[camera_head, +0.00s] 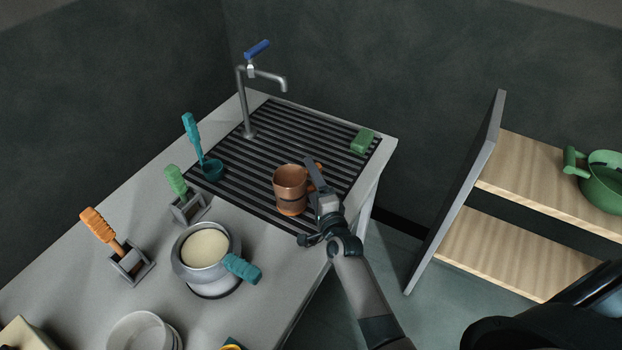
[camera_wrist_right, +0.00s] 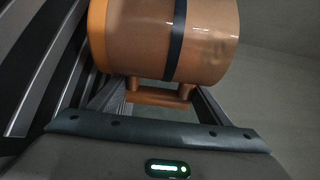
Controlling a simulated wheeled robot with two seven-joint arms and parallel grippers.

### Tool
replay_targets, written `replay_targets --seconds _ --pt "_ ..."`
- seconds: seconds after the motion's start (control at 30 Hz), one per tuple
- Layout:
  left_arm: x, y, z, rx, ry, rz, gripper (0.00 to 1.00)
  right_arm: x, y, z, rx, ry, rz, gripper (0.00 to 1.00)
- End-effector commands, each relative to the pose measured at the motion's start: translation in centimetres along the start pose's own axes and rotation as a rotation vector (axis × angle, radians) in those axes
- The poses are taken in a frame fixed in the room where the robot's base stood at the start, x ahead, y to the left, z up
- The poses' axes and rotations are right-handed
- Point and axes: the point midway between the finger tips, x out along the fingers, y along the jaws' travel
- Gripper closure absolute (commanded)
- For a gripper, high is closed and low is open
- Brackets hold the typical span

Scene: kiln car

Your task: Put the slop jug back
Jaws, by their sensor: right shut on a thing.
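The slop jug is a brown jug (camera_head: 290,187) with a dark band and an orange base. It is upright at the front right part of the black slatted drain grate (camera_head: 250,165); I cannot tell whether its base touches the slats. My right gripper (camera_head: 317,184) is at the jug's right side, shut on its handle. In the right wrist view the jug body (camera_wrist_right: 150,38) fills the top, and its handle (camera_wrist_right: 158,97) lies between the fingers. My left gripper is not in view.
A tap (camera_head: 246,100) stands behind the grate, with a green block (camera_head: 362,141) at the right corner. A teal ladle (camera_head: 210,168), holders with green and orange tools, and a pot (camera_head: 206,281) stand left. An open shelf cabinet (camera_head: 520,255) with a green pot (camera_head: 603,190) is at right.

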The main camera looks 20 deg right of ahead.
Motion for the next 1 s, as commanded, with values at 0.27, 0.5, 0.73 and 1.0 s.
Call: replay_targets --seconds 0.27,0.5,0.73,1.0 --pt "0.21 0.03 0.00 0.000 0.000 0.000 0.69 0.02 0.20 0.01 0.000 0.000 -0.001 0.82" --pt "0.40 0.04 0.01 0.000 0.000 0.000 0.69 0.02 0.44 0.01 0.000 0.000 -0.001 0.82" --pt "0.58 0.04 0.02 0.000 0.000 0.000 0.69 0.02 0.67 0.00 0.000 0.000 -0.001 0.82" --pt "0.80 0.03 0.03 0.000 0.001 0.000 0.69 0.02 0.93 0.01 0.000 0.000 -0.001 0.82"
